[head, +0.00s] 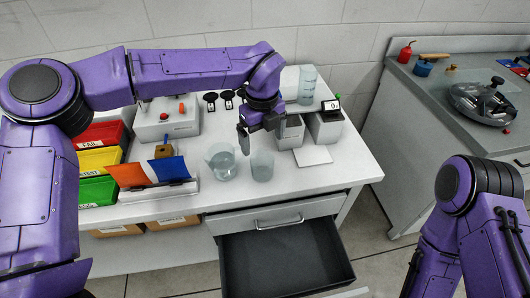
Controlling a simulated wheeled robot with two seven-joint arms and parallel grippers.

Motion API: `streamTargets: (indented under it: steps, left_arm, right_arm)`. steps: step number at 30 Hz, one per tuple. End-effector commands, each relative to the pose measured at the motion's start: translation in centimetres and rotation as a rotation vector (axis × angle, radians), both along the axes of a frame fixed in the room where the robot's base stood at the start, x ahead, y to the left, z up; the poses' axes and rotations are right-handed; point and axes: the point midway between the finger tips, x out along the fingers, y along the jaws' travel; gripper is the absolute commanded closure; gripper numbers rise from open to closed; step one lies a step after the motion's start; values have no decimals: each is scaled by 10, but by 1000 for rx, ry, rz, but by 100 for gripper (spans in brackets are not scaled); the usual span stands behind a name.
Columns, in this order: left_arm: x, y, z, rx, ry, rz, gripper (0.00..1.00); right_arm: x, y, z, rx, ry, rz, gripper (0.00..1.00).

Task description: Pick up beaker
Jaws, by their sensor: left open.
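Two clear glass vessels stand upright on the white bench: a rounder one, perhaps a jug or flask, (221,162) and a straight-sided beaker (262,167) just to its right. A taller clear cylinder (307,86) stands further back. My left gripper (252,137) points down just above and behind the two front vessels. It is open and empty, and appears apart from both. My right arm comes in at the lower right, and its gripper cannot be made out.
Grey box-shaped devices (325,124) stand right of my left gripper, with a flat white plate (312,155) in front. Coloured bins (99,160) and a rack of orange and blue sheets (152,190) are at the left. An open drawer (285,262) juts out below.

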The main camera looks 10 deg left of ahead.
Motion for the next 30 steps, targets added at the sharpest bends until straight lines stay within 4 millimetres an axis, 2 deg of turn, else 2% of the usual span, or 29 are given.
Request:
streamTargets:
  steps: [7,11,16,18,21,27,29,30]
  left_arm:
    - [-2,5,-39,2,4,8,4]
    - [-3,7,-54,2,4,11,4]
    - [-7,6,-81,3,7,9,4]
    - [-6,6,-94,3,4,7,4]
    - [-6,5,-104,2,1,6,4]
    - [-5,4,-106,2,1,5,4]
    - [-5,4,-106,2,1,5,23]
    - [-5,4,-106,2,1,5,36]
  right_arm:
    - [-1,0,10,0,2,0,100]
    - [-1,0,13,0,2,0,100]
    - [0,0,31,0,1,0,100]
    - [0,0,32,0,1,0,100]
    - [0,0,33,0,1,0,100]
    - [0,0,31,0,1,0,100]
    - [0,0,31,0,1,0,100]
    - [-1,0,31,0,1,0,100]
